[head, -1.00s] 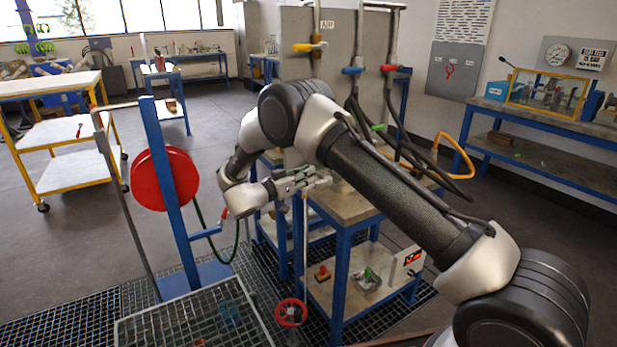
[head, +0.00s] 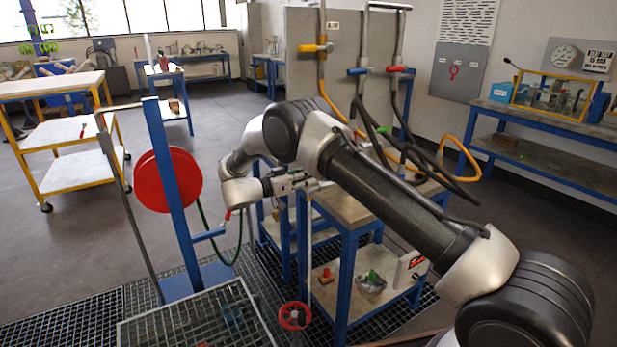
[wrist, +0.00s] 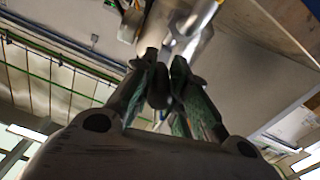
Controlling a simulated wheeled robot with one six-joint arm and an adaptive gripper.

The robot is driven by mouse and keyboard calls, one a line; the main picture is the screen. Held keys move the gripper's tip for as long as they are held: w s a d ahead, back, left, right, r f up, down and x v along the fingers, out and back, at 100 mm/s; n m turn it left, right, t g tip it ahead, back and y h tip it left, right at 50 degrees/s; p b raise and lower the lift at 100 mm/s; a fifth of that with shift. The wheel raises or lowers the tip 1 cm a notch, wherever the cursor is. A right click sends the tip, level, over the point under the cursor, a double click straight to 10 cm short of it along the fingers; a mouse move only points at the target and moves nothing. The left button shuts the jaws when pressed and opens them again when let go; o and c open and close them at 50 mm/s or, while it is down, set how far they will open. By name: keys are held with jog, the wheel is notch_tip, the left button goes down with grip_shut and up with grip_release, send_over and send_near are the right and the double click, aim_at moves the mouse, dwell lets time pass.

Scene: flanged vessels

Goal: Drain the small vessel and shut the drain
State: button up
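My gripper (head: 292,182) is at the end of my arm, above the front part of a blue-framed stand (head: 345,215) in the head view. In the wrist view, the two fingers of my gripper (wrist: 165,75) converge to a narrow gap, with a dark rounded piece (wrist: 162,90) between them. I cannot tell whether they grip it. A shiny metal body (wrist: 192,42), perhaps part of a vessel, is just beyond the fingertips. In the head view my arm hides much of the stand top, so I cannot make out the small vessel or its drain.
A red reel (head: 166,180) on a blue post stands left of my gripper. Hoses (head: 410,150) hang behind my arm. A yellow-framed cart (head: 65,140) stands at the left, with open floor around it.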

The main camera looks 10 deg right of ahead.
jog(key=o, duration=0.4)
jog(key=shift+w, duration=0.1)
jog(key=shift+a, duration=0.1)
jog(key=v, duration=1.1)
jog(key=shift+a, duration=0.35)
